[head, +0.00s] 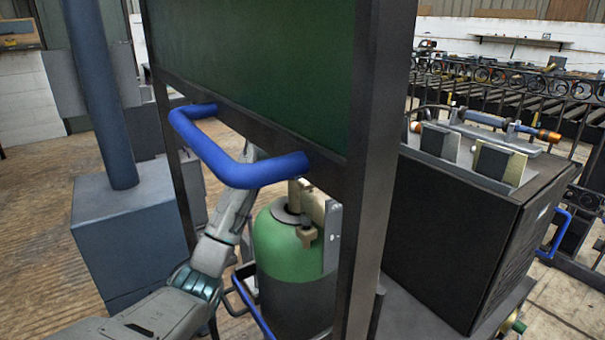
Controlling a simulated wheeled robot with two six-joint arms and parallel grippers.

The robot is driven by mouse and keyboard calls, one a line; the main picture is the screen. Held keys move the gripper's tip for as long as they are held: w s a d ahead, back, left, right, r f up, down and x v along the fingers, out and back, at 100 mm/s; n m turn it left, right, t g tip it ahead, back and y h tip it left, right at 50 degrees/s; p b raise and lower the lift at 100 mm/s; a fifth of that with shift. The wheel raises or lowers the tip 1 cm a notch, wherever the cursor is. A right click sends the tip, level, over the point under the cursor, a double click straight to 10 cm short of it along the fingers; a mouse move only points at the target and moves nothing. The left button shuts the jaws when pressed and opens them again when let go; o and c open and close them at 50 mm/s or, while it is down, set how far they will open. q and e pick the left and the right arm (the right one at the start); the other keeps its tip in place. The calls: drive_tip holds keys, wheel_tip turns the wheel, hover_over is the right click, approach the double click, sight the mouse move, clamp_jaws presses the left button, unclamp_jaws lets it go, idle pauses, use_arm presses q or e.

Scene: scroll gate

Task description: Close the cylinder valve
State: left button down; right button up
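A gas cylinder with a green shoulder (280,252) and a dark body stands behind the black frame, low in the middle of the head view. Its brass-coloured valve (307,236) sits on top, beside a grey upright plate (332,238). The top of the valve is partly hidden by the frame's crossbar and the blue handle. My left arm comes in from the bottom left and reaches up behind the blue handle, left of the cylinder. Its gripper is hidden behind the handle and the dark green panel. My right gripper is not in view.
The dark green panel (262,65) in its black frame (375,130) blocks the view above the cylinder. A blue handle (238,172) juts out from it. A black cabinet (450,235) stands right; a blue-grey box with a post (130,235) stands left.

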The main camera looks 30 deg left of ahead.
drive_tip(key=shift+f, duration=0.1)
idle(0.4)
use_arm(q)
drive_tip(key=c, duration=1.5)
unclamp_jaws()
drive_tip(key=shift+o, duration=0.2)
